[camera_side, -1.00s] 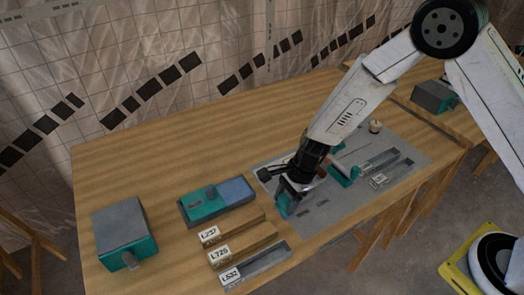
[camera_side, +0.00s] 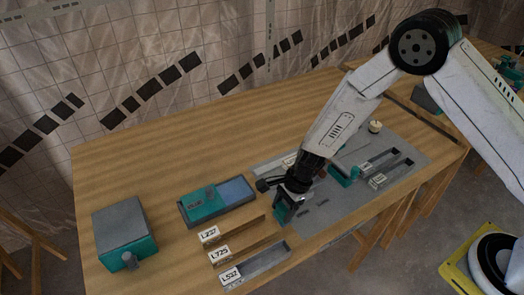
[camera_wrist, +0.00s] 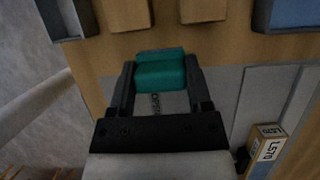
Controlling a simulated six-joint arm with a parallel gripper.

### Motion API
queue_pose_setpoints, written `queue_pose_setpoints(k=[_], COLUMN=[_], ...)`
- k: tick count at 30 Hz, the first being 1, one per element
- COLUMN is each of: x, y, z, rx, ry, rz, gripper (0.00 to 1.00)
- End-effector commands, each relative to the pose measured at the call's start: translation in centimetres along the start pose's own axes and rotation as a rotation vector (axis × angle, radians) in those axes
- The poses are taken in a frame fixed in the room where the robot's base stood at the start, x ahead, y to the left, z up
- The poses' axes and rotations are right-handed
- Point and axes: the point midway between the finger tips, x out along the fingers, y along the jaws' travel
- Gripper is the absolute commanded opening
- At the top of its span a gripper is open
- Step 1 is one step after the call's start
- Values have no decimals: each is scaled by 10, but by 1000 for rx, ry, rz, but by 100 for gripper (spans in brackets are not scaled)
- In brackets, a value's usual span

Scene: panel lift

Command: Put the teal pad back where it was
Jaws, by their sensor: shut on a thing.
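The teal pad (camera_wrist: 160,72) is between the two fingers of my gripper (camera_wrist: 160,88) in the wrist view, and the jaws are shut on it. In the side view my gripper (camera_side: 286,208) is low over the front left part of the grey mat (camera_side: 330,200), with the pad (camera_side: 282,211) showing as teal at its tip. I cannot tell whether the pad touches the mat.
A tray (camera_side: 236,191) with a teal block and blue section is left of the mat. Wooden channels labelled L237 (camera_side: 209,234) and L725 (camera_side: 219,254), and a grey one labelled L532 (camera_side: 230,275), lie in front. A grey and teal box (camera_side: 122,228) stands far left.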

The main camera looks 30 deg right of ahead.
Motion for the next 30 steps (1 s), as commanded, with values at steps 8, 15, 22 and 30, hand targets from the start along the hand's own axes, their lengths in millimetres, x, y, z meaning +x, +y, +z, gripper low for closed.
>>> queue_pose_setpoints(k=[8, 15, 22, 30], x=[0, -1, -11, -40], y=[0, 0, 0, -1], z=[0, 0, 1, 1], rx=[0, 0, 1, -1], ry=[0, 0, 0, 0], rz=[0, -1, -2, -3], gripper=[99, 99, 99, 99])
